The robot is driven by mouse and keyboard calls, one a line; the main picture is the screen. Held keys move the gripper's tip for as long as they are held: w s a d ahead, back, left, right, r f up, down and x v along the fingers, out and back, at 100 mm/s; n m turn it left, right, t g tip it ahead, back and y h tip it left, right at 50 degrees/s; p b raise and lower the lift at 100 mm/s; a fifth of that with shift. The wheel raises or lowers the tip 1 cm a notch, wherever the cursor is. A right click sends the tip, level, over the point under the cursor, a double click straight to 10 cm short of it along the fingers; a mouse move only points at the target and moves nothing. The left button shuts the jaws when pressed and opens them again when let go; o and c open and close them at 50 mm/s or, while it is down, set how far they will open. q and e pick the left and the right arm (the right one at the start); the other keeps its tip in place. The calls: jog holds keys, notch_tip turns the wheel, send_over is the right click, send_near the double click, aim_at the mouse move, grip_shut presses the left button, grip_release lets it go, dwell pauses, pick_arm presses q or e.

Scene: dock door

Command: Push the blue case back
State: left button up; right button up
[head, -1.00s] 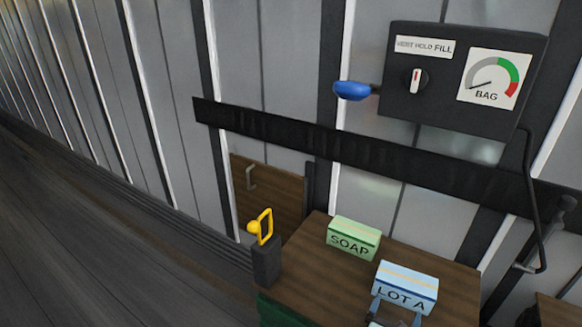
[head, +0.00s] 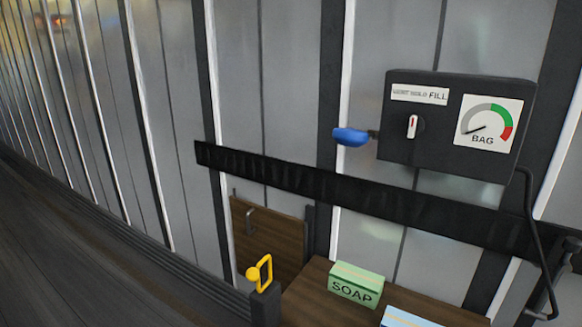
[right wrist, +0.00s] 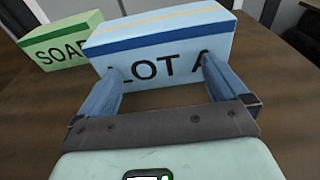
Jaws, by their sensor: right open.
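The blue case (right wrist: 160,42), marked LOT A, sits on a brown wooden top in the right wrist view. Only its top corner (head: 405,317) shows at the bottom edge of the head view. My right gripper (right wrist: 158,78) is open in the right wrist view, its two fingers pointing at the lettered face of the case. The fingertips are at or very near that face; I cannot tell whether they touch. Nothing is between the fingers. My left gripper is in neither view.
A green SOAP case (head: 356,284) stands left of the blue case, and it also shows in the right wrist view (right wrist: 62,40). A black control box (head: 457,124) with a dial and gauge is on the wall. A yellow latch (head: 262,273) stands at the left of the wooden top.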

jog(key=shift+r+b+x, duration=0.15)
jog(key=shift+b+x, duration=0.05)
jog(key=shift+x, duration=0.8)
jog(key=shift+r+b+x, duration=0.15)
jog(key=shift+x, duration=0.85)
jog(key=shift+b+x, duration=1)
jog(key=shift+x, duration=2.05)
jog(key=shift+f+p+v, duration=0.2)
jog(key=shift+p+v, duration=0.75)
jog(key=shift+v, duration=2.6)
